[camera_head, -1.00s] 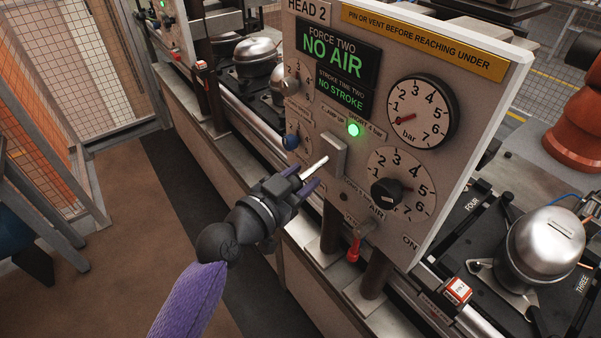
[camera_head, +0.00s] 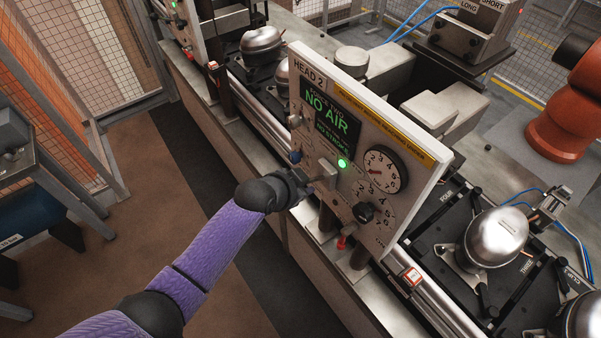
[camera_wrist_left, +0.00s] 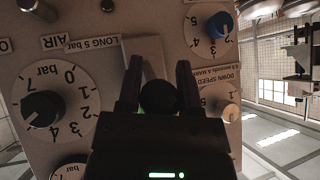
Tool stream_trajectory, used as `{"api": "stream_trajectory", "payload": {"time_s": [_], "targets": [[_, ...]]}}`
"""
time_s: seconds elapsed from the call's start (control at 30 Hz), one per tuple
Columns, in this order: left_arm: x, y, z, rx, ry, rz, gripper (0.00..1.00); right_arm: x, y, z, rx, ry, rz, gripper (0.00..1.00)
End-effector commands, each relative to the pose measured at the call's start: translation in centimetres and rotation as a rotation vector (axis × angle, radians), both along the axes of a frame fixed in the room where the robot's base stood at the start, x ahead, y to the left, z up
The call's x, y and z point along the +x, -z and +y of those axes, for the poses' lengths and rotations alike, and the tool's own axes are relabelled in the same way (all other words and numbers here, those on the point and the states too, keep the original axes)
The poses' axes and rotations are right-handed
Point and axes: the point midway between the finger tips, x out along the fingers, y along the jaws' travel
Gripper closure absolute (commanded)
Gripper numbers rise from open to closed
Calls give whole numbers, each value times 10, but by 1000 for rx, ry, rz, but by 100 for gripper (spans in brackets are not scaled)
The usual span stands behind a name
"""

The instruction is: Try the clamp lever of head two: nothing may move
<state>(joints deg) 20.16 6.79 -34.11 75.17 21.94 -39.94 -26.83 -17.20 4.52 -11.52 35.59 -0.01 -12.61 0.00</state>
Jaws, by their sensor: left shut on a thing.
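The head two panel (camera_head: 312,80) is a light grey upright board with a lit "NO AIR" display (camera_head: 327,113). The clamp lever sticks out of a grey plate (camera_head: 326,170) low on its left side. My left gripper (camera_head: 307,182) is at the lever, which it mostly hides in the head view. In the left wrist view, which is upside down, the gripper's two dark fingers (camera_wrist_left: 156,80) are shut on the lever's round black knob (camera_wrist_left: 158,97). A green lamp (camera_head: 342,163) is lit beside the plate. My right gripper is not in view.
A round pressure gauge (camera_head: 383,168) and a black dial knob (camera_head: 363,212) are right of the lever. A red-handled valve (camera_head: 342,242) hangs below. Silver compressors (camera_head: 494,238) stand on the line.

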Motion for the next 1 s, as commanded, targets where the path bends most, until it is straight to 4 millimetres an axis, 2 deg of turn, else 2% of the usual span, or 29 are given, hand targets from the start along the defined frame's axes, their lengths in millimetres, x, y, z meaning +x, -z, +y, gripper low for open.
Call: {"api": "stream_trajectory", "payload": {"time_s": [0.03, 0.2, 0.67, 0.7, 0.87, 1.0], "targets": [[1, -6, -1, 10, 0, 5, 100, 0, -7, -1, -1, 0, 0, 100], [1, -5, -1, 40, 0, 26, 100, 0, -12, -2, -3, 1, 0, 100], [2, -5, -2, 49, 1, 32, 100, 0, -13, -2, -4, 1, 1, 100], [2, -5, -2, 49, 1, 32, 52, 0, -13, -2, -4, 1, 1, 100], [2, -5, -2, 49, 0, 33, 19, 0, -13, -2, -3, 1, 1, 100], [1, -4, -2, 50, 1, 35, 19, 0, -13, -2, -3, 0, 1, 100]]}}
